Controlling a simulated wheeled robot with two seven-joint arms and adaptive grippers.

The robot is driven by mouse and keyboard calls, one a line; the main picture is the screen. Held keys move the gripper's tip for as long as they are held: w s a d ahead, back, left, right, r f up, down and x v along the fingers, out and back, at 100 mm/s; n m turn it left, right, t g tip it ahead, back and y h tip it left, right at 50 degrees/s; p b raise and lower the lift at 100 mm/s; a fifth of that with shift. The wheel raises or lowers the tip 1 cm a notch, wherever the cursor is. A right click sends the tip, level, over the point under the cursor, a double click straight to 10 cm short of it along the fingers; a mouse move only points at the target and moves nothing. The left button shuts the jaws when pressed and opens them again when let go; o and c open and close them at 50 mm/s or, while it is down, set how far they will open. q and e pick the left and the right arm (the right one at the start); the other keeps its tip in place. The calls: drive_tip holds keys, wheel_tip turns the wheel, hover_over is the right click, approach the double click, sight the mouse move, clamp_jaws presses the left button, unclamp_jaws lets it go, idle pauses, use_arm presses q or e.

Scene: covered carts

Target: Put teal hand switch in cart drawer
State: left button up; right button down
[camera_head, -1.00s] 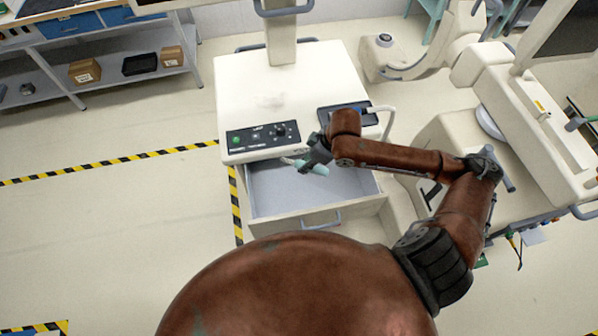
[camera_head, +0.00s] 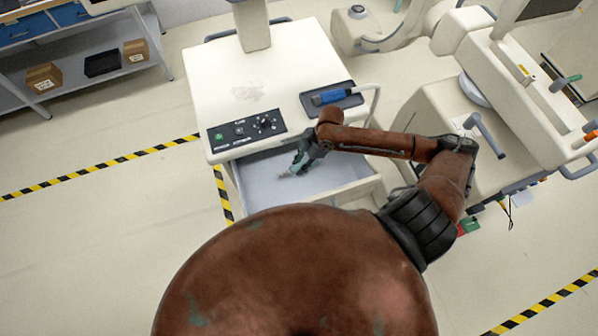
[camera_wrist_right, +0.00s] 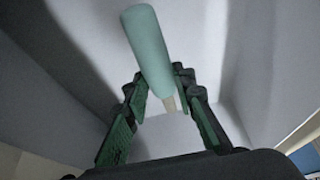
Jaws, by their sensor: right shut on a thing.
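The teal hand switch (camera_wrist_right: 148,48) shows large in the right wrist view, a rounded teal handle with a pale narrow end between my fingers. My right gripper (camera_wrist_right: 163,85) is shut on it. In the head view my right gripper (camera_head: 296,168) is over the open cart drawer (camera_head: 345,180), inside its outline, with the switch mostly hidden there. The drawer is grey inside and shows no other object. In the wrist view the drawer's pale walls surround the switch; whether it touches the floor is unclear. My left gripper is not in view.
The white cart top (camera_head: 270,75) carries a control panel (camera_head: 245,132) and a dark tray (camera_head: 333,98) with a blue hand switch (camera_head: 332,96). Other white equipment (camera_head: 450,120) stands at the right. A shelf with boxes (camera_head: 44,78) is at the far left. Floor on the left is clear.

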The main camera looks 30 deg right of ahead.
sight(296, 177)
drive_tip(key=shift+f, duration=3.3)
drive_tip(key=shift+f+b, duration=0.1)
drive_tip(key=shift+b, duration=0.2)
drive_tip(key=c, duration=1.6)
unclamp_jaws()
drive_tip(key=p+v, duration=0.1)
drive_tip(key=v, duration=1.1)
drive_tip(key=shift+s, duration=0.1)
